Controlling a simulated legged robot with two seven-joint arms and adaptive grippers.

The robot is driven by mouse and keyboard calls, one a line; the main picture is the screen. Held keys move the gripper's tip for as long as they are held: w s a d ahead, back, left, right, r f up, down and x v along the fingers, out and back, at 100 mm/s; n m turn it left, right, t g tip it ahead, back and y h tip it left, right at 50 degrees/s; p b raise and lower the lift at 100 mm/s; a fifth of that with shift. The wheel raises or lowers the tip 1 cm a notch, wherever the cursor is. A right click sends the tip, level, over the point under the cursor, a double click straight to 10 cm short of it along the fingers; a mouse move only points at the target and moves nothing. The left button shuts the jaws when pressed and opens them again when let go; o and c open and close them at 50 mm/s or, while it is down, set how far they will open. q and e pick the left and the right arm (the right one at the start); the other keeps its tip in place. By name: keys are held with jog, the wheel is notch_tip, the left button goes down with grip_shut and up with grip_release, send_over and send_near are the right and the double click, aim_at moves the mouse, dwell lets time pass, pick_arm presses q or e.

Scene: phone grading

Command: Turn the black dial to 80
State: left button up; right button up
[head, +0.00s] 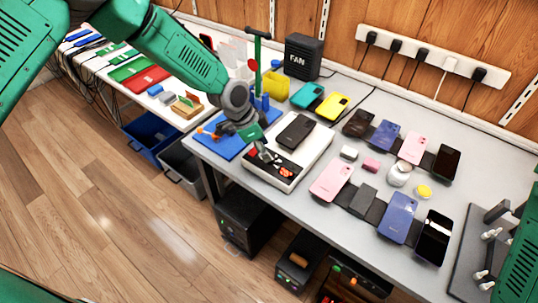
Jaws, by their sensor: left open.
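A white device (316,150) with a black phone (295,131) lying on top stands on the left half of the grey table. Its front strip has a dark panel and small orange-red parts (286,172). I cannot clearly make out the black dial; my gripper covers part of this front strip. My left gripper (265,154) is open and points down over the front left of the device, close to the panel. I cannot tell whether it touches anything. My right gripper is not in view.
A blue mat (224,147) with small tools lies left of the device. Several phones, including a pink one (331,181), cover the table to the right. A black fan box (303,56) and a power strip (431,56) are behind. A dark fixture (466,262) stands at the right.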

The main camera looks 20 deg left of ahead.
aim_at(274, 158)
pick_arm(q)
jog(key=shift+w+d+f, duration=0.2)
jog(key=shift+d+f, duration=0.75)
jog(key=shift+f, duration=0.3)
jog(key=shift+w+d+f, duration=0.1)
jog(key=shift+f, duration=0.25)
jog(key=shift+a+f, duration=0.35)
jog(key=shift+a, duration=0.15)
jog(key=shift+a+f, duration=0.15)
jog(key=shift+a, duration=0.3)
jog(key=shift+c, duration=0.8)
jog(key=shift+d, duration=0.15)
jog(key=c, duration=0.7)
jog(key=shift+d+r, duration=0.2)
jog(key=shift+d, duration=0.05)
grip_shut()
jog(key=shift+d, duration=0.35)
jog(key=shift+a, duration=0.1)
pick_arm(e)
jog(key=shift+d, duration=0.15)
